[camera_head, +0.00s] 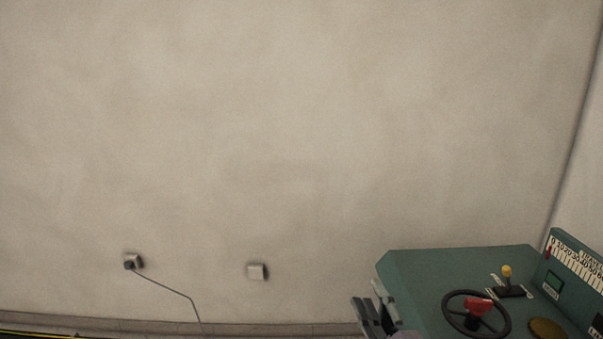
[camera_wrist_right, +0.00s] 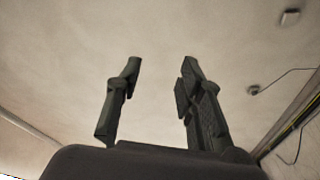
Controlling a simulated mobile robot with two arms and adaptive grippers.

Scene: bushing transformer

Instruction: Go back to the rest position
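My right gripper (camera_head: 369,298) shows at the bottom of the head view, left of the green console, partly cut off by the lower edge. In the right wrist view its two dark fingers (camera_wrist_right: 162,75) stand apart with nothing between them, against a plain wall. My left gripper is in neither view.
A green console (camera_head: 440,263) fills the lower right, with a black handwheel (camera_head: 449,315) with a red part, a yellow-knobbed lever (camera_head: 507,271) and a scale panel (camera_head: 577,262). A plugged socket (camera_head: 134,261) and another wall socket (camera_head: 257,271) sit on the bare wall (camera_head: 290,130).

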